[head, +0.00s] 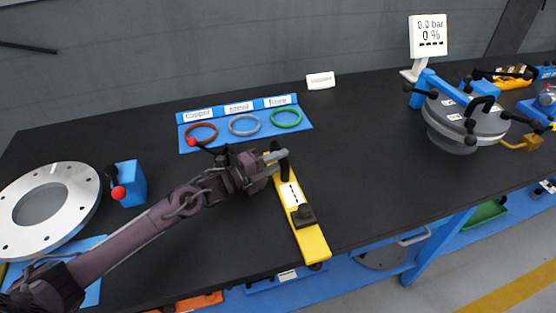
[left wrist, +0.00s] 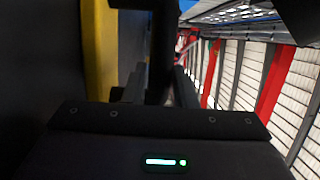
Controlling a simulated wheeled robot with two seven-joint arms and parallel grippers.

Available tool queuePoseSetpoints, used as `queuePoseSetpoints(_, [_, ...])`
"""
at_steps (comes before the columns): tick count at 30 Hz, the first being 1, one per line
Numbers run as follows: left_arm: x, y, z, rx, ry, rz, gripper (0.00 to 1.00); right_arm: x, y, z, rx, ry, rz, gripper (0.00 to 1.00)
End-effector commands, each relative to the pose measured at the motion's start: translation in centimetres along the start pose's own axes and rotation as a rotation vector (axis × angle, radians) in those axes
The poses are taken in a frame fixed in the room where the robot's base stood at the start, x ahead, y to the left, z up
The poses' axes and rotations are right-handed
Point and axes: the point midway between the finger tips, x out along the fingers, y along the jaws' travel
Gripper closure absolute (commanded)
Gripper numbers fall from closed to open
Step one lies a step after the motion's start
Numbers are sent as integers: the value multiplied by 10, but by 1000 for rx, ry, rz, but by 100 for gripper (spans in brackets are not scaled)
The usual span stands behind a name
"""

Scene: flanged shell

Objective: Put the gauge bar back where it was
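The gauge bar (head: 314,241) is a long yellow bar with a black block and a dark upright handle, near the front middle of the bench. Its near end reaches the bench's front edge; I cannot tell whether it rests on the bench or is just above it. My left gripper (head: 279,161) is at the handle near the bar's far end and appears closed around it. In the left wrist view the yellow bar (left wrist: 99,50) runs along the left and the dark handle fills the middle; the fingertips are hard to make out. My right gripper is out of view.
A blue tray (head: 217,138) with brown, grey and green rings lies behind the bar. A flanged shell with black clamp handles (head: 465,118) and a gauge display (head: 428,36) stand right. A metal ring plate (head: 70,190) and a blue block (head: 130,184) lie left. Bench between bar and shell is clear.

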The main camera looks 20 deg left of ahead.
Motion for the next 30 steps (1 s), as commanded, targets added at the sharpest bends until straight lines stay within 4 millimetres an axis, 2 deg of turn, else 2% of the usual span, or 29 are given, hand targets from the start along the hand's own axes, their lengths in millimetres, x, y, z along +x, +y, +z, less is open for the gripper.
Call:
queuePoseSetpoints(1, [0,-1,0,0,0,-1,68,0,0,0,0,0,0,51])
queuePoseSetpoints(4, [0,-1,0,0,0,-1,56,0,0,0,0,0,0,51])
queuePoseSetpoints(15, [-3,-2,0,0,0,1,56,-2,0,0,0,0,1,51])
queuePoseSetpoints(20, [-28,0,0,2,0,6,56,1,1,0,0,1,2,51])
queuePoseSetpoints(27, [-79,1,0,0,0,7,56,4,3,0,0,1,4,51])
queuePoseSetpoints(30, [-95,0,-1,0,3,6,56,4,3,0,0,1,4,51])
